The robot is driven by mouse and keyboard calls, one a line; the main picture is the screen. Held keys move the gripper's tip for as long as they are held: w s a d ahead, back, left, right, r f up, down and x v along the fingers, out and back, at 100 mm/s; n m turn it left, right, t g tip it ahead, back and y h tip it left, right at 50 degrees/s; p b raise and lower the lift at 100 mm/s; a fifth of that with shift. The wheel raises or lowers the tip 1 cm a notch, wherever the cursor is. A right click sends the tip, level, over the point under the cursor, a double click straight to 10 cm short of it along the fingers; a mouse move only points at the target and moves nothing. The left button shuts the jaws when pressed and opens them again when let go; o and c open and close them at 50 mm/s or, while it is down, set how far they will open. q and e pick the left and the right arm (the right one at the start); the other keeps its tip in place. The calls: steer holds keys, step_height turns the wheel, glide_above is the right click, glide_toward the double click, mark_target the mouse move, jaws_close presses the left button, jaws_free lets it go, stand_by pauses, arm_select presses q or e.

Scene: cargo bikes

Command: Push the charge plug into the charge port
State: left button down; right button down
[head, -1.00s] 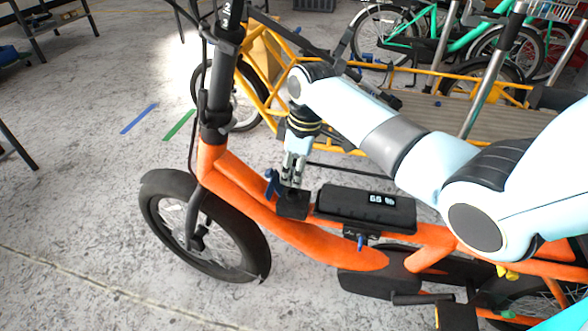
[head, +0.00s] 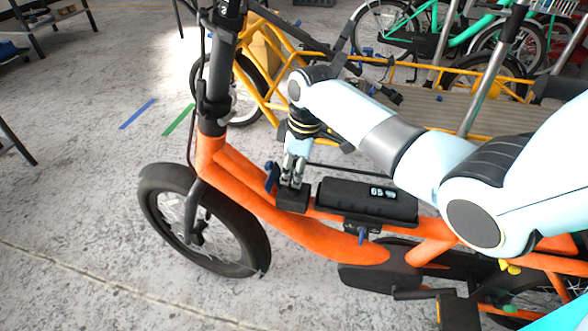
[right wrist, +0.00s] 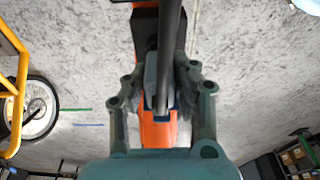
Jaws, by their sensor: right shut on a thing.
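My right gripper (head: 292,180) points down over the orange bike's frame (head: 235,180), just in front of the battery. In the right wrist view its fingers (right wrist: 160,80) are shut on a dark and blue piece, taken as the charge plug (right wrist: 151,75). A dark cable or bar (right wrist: 171,30) crosses in front of it. Directly under the fingertips in the head view is a black block (head: 292,200), likely the charge port housing. The port opening is hidden, so I cannot tell how deep the plug sits. My left gripper is not in view.
The black battery (head: 345,198) with a lit display lies on the frame right behind the block. A blue lever-like part (head: 271,177) stands close left of the fingers. A yellow cargo bike (head: 262,95) stands behind.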

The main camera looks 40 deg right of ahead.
steer(key=shift+f, duration=0.5)
steer(key=c, duration=1)
jaws_free()
steer(key=shift+r, duration=0.1)
steer(key=r, duration=0.4)
steer(key=s+r, duration=0.1)
steer(key=r, duration=0.3)
steer(key=d+r, duration=0.1)
steer(key=r, duration=0.2)
steer(key=shift+s+r, duration=0.15)
steer(key=shift+r, duration=0.25)
steer(key=shift+f, duration=0.1)
